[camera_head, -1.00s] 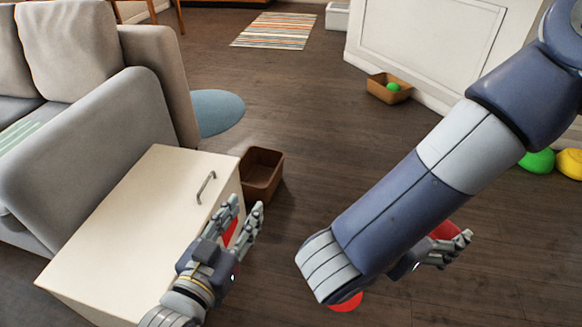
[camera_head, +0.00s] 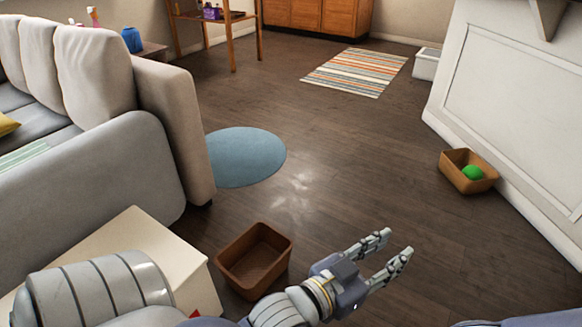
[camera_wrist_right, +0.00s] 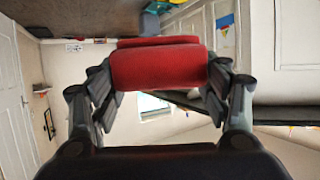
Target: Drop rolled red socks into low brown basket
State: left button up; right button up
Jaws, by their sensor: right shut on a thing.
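In the right wrist view, my right gripper (camera_wrist_right: 160,85) is shut on the rolled red socks (camera_wrist_right: 158,66), a red roll held between its fingers. The right gripper does not show in the head view. In the head view, my left gripper (camera_head: 397,243) is open and empty, with its fingers over the floor to the right of a brown basket. That dark brown basket (camera_head: 231,273) stands on the floor beside the cream cabinet and looks empty. A lighter brown, low basket (camera_head: 456,178) with a green ball (camera_head: 473,173) in it stands farther off by the white wall panel.
The cream cabinet (camera_head: 140,236) and grey sofa (camera_head: 105,160) are on the left. A small red patch (camera_head: 194,313) shows at the cabinet's lower edge. A blue round rug (camera_head: 245,157) and striped rug (camera_head: 355,72) lie farther back. The middle floor is clear.

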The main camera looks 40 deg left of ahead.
aim_at(261, 270)
jog(key=i+u, duration=0.15)
jog(key=i, duration=0.4)
jog(key=i+l+u, duration=0.1)
jog(key=i, duration=0.4)
jog(key=i+l+u, duration=0.15)
jog(key=i, duration=0.4)
jog(key=i+u, duration=0.2)
jog(key=u, duration=0.25)
jog(key=i+u, duration=0.2)
jog(key=u, duration=0.25)
jog(key=i+l+u, duration=0.2)
jog(key=u, duration=0.25)
jog(key=i+l+u, duration=0.15)
jog(key=u, duration=0.3)
